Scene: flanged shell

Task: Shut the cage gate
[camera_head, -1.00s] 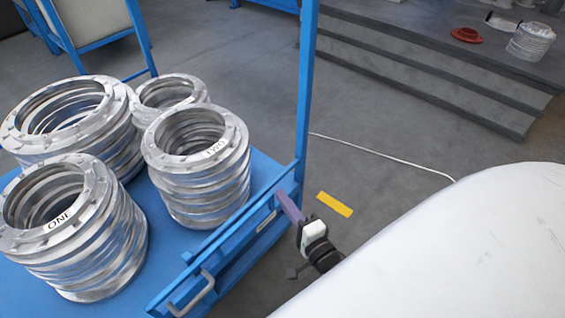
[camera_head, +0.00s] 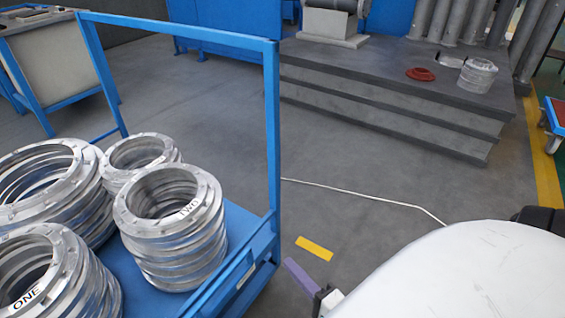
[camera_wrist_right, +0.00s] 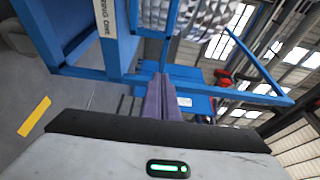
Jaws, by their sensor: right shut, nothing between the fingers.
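The cage is a blue-framed cart with a tall blue post-and-bar frame (camera_head: 272,130). Its low blue side gate (camera_head: 243,272), with a pale label, runs along the near right side. The gate's near end is cut off by the bottom edge, so I cannot tell if it is latched. My right gripper (camera_head: 290,265) has purple fingers, shut and empty, just right of the gate's far end; I cannot tell whether they touch. In the right wrist view the closed fingers (camera_wrist_right: 161,92) point toward blue bars (camera_wrist_right: 100,72). My left gripper is not in view.
Stacks of silver flanged rings, labelled ONE (camera_head: 28,297) and TWO (camera_head: 188,210), stand on the blue cart deck (camera_head: 240,222). A yellow floor mark (camera_head: 314,248) lies beyond my gripper. Grey steps (camera_head: 390,110) rise at the back. The floor between is open.

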